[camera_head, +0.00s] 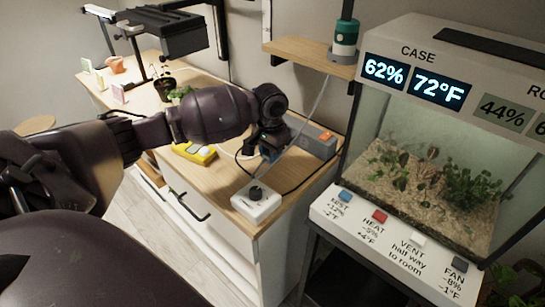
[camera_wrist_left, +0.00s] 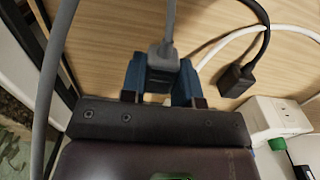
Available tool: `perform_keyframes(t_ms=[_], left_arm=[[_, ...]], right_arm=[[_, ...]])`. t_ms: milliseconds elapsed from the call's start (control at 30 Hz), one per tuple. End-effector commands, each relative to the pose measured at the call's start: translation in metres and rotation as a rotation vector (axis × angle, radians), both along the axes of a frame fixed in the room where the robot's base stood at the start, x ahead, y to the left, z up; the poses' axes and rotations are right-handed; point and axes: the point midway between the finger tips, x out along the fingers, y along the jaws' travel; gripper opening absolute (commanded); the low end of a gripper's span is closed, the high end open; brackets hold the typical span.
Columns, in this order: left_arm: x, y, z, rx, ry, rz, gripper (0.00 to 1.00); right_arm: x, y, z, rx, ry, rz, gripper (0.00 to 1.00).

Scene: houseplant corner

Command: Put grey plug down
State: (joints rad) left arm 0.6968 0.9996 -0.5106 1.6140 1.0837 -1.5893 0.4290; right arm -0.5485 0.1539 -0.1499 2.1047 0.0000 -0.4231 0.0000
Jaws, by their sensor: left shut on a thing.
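My left gripper (camera_head: 268,150) reaches in over the right end of the wooden cabinet top (camera_head: 215,188). In the left wrist view its two blue fingers (camera_wrist_left: 163,85) are shut on the grey plug (camera_wrist_left: 162,58), whose grey cable runs away from it. The wood lies behind the plug; I cannot tell whether the plug touches it. In the head view the plug is hidden by the gripper. A black plug (camera_wrist_left: 236,80) on a black cable lies beside it, apart from the fingers. My right gripper is not in view.
A white box with a black knob (camera_head: 256,203) stands at the front edge, and a grey box with an orange switch (camera_head: 312,139) behind the gripper. A yellow device (camera_head: 194,152) lies to the left. The glass case (camera_head: 430,190) stands at the right. Cables cross the wood.

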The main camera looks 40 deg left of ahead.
Motion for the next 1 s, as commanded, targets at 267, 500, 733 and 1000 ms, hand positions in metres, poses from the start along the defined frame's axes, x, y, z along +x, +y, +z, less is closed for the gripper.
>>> perform_keyframes(t_ms=[267,500,733,1000], left_arm=[[0.0,0.0,-0.011,0.001,-0.001,0.0,0.01],[0.0,0.0,-0.015,0.0,-0.001,0.0,0.01],[0.0,0.0,-0.02,0.0,-0.001,0.0,0.01],[0.0,0.0,-0.02,0.001,0.0,0.0,0.55]], right_arm=[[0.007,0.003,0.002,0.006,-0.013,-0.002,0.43],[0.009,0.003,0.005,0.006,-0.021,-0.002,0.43],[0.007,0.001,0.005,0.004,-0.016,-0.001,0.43],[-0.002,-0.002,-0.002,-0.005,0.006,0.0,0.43]])
